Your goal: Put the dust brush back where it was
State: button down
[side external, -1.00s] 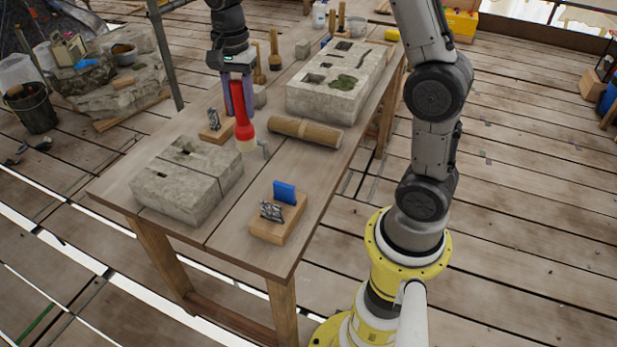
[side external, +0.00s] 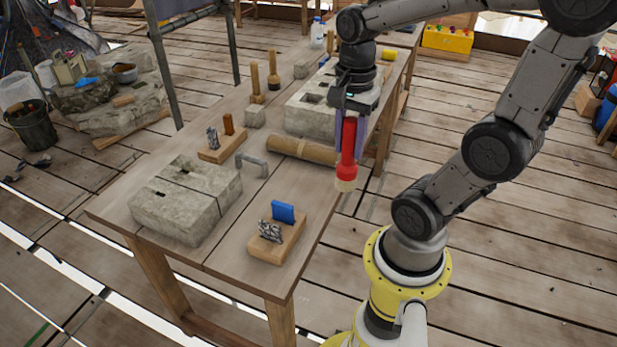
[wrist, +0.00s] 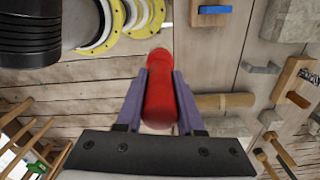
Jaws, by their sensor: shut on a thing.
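The dust brush has a red handle and a pale bristle end. In the side view the brush (side external: 346,165) hangs upright, bristles down, from my gripper (side external: 350,130), near the right edge of the workbench. My gripper's purple fingers are shut on its handle. In the wrist view the red brush (wrist: 160,90) lies between the two fingers of my gripper (wrist: 160,92); its bristles are hidden there. The place where the brush stood before is not shown by these frames.
The workbench (side external: 235,235) carries a wooden block with a blue piece (side external: 283,212), another small block (side external: 222,148), a metal staple (side external: 252,162), pale stone blocks (side external: 185,200), a rolled mat (side external: 300,150) and mallets (side external: 256,82). The bench's front middle is clear.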

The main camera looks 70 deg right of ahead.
jog(key=w+d+f, duration=0.5)
jog(key=w+f, duration=0.5)
jog(key=f, duration=0.2)
jog(key=shift+w, duration=0.3)
jog(key=shift+f, duration=0.2)
jog(key=c, duration=0.5)
grip_release()
